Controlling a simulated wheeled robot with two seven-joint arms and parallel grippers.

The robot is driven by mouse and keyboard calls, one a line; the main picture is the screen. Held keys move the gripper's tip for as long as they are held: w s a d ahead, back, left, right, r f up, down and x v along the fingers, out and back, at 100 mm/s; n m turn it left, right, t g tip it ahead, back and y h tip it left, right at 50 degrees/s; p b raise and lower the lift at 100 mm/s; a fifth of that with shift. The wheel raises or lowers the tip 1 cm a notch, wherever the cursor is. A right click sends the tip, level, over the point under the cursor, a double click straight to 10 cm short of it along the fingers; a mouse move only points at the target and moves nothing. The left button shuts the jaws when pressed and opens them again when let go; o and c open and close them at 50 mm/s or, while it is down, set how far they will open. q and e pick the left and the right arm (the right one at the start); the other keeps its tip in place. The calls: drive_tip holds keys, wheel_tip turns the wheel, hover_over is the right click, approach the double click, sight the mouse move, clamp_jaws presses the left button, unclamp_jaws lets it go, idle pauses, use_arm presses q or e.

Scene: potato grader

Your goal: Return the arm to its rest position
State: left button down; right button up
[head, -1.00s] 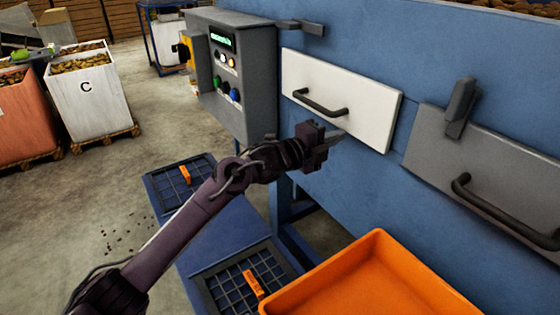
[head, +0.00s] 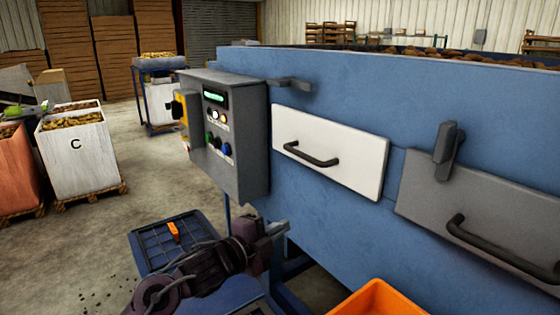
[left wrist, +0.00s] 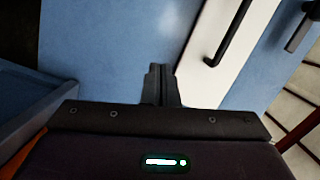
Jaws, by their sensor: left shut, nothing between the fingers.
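My left arm comes in low from the bottom left in the head view. My left gripper (head: 276,230) is shut and empty, below the white panel and in front of the machine's lower side. In the left wrist view its closed fingers (left wrist: 158,84) show against the blue machine side, with nothing between them. The white panel (head: 330,150) with a black handle (head: 312,154) is apart from the fingers. It also shows in the left wrist view (left wrist: 205,85). My right gripper is in neither view.
A grey control box (head: 225,135) with buttons is fixed to the blue machine (head: 430,95). A grey panel (head: 480,210) with a handle is at the right. An orange tray (head: 378,300) stands below. A blue grid-topped tray (head: 160,250) lies beneath my arm. Open floor is at the left.

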use_arm(q)
drive_tip(key=s+a+f+n+g+y, duration=0.3)
drive_tip(key=s+a+f+n+y, duration=0.6)
drive_tip(key=s+a+f+n, duration=0.45)
drive_tip(key=s+a+f+n+g+y, duration=0.1)
drive_tip(key=s+a+f+n+g, duration=0.25)
drive_tip(key=s, duration=0.45)
drive_tip(key=s+a+f+n+g+y, duration=0.25)
drive_tip(key=s+f+n, duration=0.25)
drive_tip(key=s, duration=0.4)
wheel_tip(320, 180, down, 30)
drive_tip(key=s+g, duration=0.1)
drive_tip(key=s+a+f, duration=0.1)
drive_tip(key=s+f, duration=0.8)
drive_tip(key=s, duration=0.1)
drive_tip(key=s+a+f+g, duration=0.1)
drive_tip(key=s+a+f, duration=0.1)
drive_tip(key=s+f, duration=0.7)
drive_tip(key=shift+s+a+m+g+h, duration=0.25)
drive_tip(key=shift+s+m+g+h, duration=0.05)
drive_tip(key=shift+s+m+h, duration=0.1)
